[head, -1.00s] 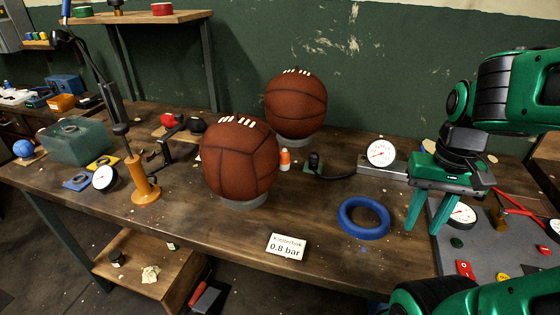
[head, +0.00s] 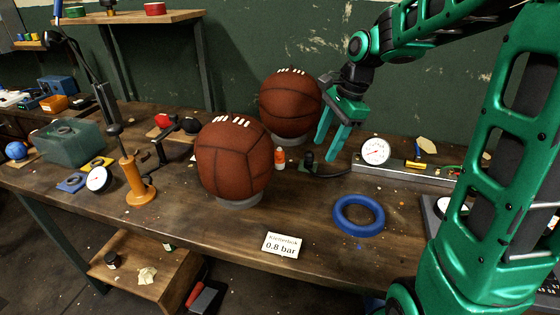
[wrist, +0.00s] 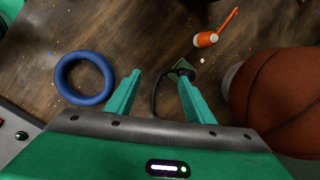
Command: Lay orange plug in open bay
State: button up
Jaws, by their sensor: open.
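A small orange and white piece (head: 280,158), which looks like the orange plug, stands on the bench between the two leather balls. In the wrist view the orange piece (wrist: 207,39) lies ahead and to the right of my fingers, with a thin orange part sticking out. My gripper (head: 326,149) is open and empty, above the bench to the right of the orange piece. In the wrist view its two fingers (wrist: 159,75) are apart, with a black cable and dark fitting beyond and between them. I cannot clearly make out the open bay.
The front ball (head: 234,157) and back ball (head: 290,102) stand on grey rings. A black fitting (head: 309,160) with a cable leads to a metal rail with a dial gauge (head: 375,151). A blue ring (head: 358,215) and a 0.8 bar card (head: 283,245) lie in front.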

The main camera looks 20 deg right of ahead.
aim_at(282, 153)
jog(key=w+a+f+m, duration=0.1)
jog(key=w+a+f, duration=0.1)
jog(key=w, duration=0.1)
jog(key=w+a+f+m+y, duration=0.1)
jog(key=w+a+m, duration=0.1)
jog(key=w+a, duration=0.1)
jog(key=w+a+f+m+y, duration=0.1)
jog(key=w+a+f, duration=0.1)
jog(key=w+a, duration=0.1)
jog(key=shift+w+f+m, duration=0.35)
jog(key=shift+w+m, duration=0.05)
jog(key=shift+w+d+x, duration=0.1)
jog(key=shift+w+x, duration=0.1)
jog(key=shift+x, duration=1.15)
jog(key=shift+w+d+x, duration=0.1)
jog(key=shift+w+x, duration=0.1)
jog(key=shift+x, duration=1.15)
jog(key=c, duration=1.2)
jog(key=shift+r, duration=0.15)
